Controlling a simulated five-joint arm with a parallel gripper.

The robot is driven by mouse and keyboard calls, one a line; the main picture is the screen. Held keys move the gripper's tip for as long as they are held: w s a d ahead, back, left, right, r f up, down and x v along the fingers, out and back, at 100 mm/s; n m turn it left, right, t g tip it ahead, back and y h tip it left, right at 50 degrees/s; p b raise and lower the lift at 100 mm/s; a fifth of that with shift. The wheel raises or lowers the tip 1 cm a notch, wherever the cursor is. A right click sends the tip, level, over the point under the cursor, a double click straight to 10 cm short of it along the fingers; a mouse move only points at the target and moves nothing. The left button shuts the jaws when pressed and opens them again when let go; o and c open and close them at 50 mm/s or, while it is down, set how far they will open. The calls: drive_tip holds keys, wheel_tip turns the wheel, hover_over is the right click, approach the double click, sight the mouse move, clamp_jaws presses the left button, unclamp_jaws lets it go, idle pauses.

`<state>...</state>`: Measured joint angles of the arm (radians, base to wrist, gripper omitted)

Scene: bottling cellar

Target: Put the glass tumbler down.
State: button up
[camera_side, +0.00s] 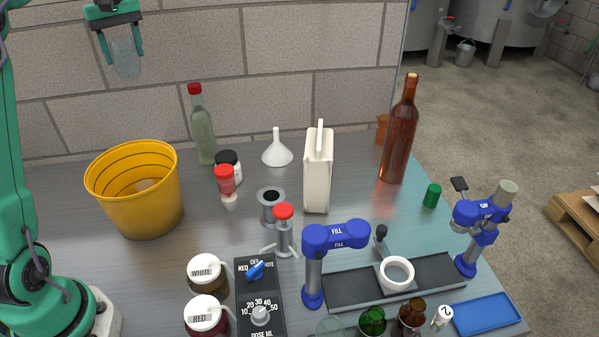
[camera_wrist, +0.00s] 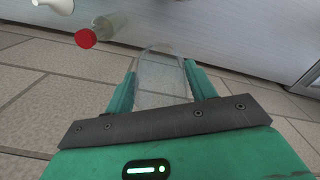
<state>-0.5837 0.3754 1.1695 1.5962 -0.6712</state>
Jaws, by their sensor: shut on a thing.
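The glass tumbler (camera_side: 126,60) is clear and hangs between the fingers of my gripper (camera_side: 119,42), high above the back left of the bench in the side view. My gripper is shut on it. The tumbler is well above the yellow bucket and touches nothing but the fingers. In the wrist view the tumbler (camera_wrist: 161,78) shows between the two green fingers of my gripper (camera_wrist: 160,85), and it looks empty.
A yellow bucket (camera_side: 155,212) stands below the gripper. Bottles, a funnel (camera_side: 277,152), a white jug (camera_side: 318,175) and a blue filling stand (camera_side: 314,270) crowd the middle and right. A blue tray (camera_side: 487,314) is at the front right. Bare bench shows left of the jars.

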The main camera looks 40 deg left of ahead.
drive_tip(key=s+a+n, duration=0.4)
drive_tip(key=s+a, duration=0.6)
drive_tip(key=s, duration=0.3)
drive_tip(key=shift+w+d+f, duration=0.1)
drive_tip(key=shift+f, duration=7.05)
drive_tip(key=shift+w+d+f, duration=0.1)
drive_tip(key=shift+f, duration=7)
drive_tip(key=shift+f, duration=0.1)
drive_tip(key=o, duration=1)
wheel_tip(320, 180, up, 12)
drive_tip(key=shift+r, duration=0.15)
